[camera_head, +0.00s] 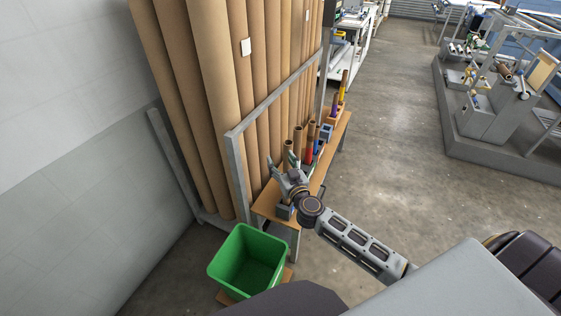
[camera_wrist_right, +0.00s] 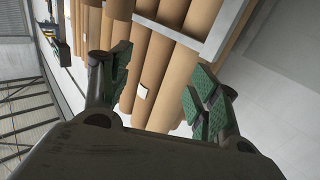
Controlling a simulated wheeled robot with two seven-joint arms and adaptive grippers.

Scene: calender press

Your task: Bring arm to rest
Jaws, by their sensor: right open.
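My right gripper (camera_head: 282,168) reaches over the near end of a narrow wooden bench in the head view. In the right wrist view its two green-padded fingers (camera_wrist_right: 155,95) stand wide apart with nothing between them. Behind them in that view are tall brown tubes and a grey rail. My right arm (camera_head: 358,242) stretches from the lower right to the bench. My left gripper does not show in either view.
Tall brown rolls (camera_head: 215,90) lean in a grey frame (camera_head: 238,180) by the wall. The bench (camera_head: 268,203) holds several upright coloured tubes. A green bin (camera_head: 222,268) stands below its near end. Grey machinery (camera_head: 490,125) stands at the right; the floor (camera_head: 390,130) between is clear.

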